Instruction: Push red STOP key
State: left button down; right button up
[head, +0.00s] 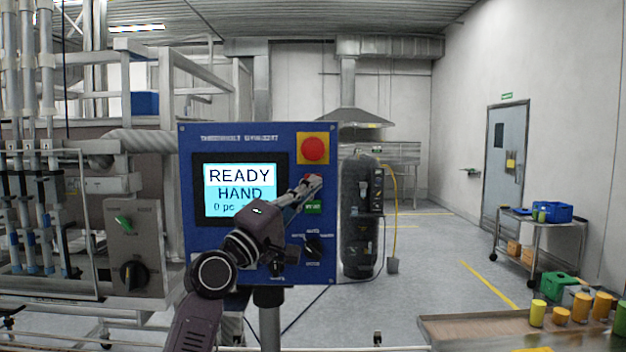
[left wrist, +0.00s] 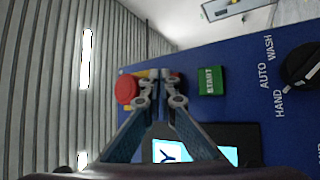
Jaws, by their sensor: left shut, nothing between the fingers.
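The blue control panel (head: 230,140) faces me, and its screen (head: 240,190) reads READY, HAND, 0 pc. My left gripper (head: 316,181) is shut and empty, with its fingertips in front of the red STOP key, which they mostly hide. A bit of the red key (left wrist: 178,76) shows beside the fingertips (left wrist: 155,76) in the left wrist view. I cannot tell whether the tips touch it. The green START key (head: 313,207) is just below; it also shows in the left wrist view (left wrist: 211,81). My right gripper is not in view.
A large red mushroom button (head: 313,149) on a yellow plate sits just above the fingertips. A black selector knob (head: 314,246) is below the START key. Filler machinery stands at the left. A cart (head: 540,225) is at the right, beyond open floor.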

pick_arm(q)
jog(key=shift+s, duration=0.25)
jog(key=s+p, duration=0.2)
jog(key=s, duration=0.3)
jog(key=shift+p, duration=0.4)
dwell(0.4)
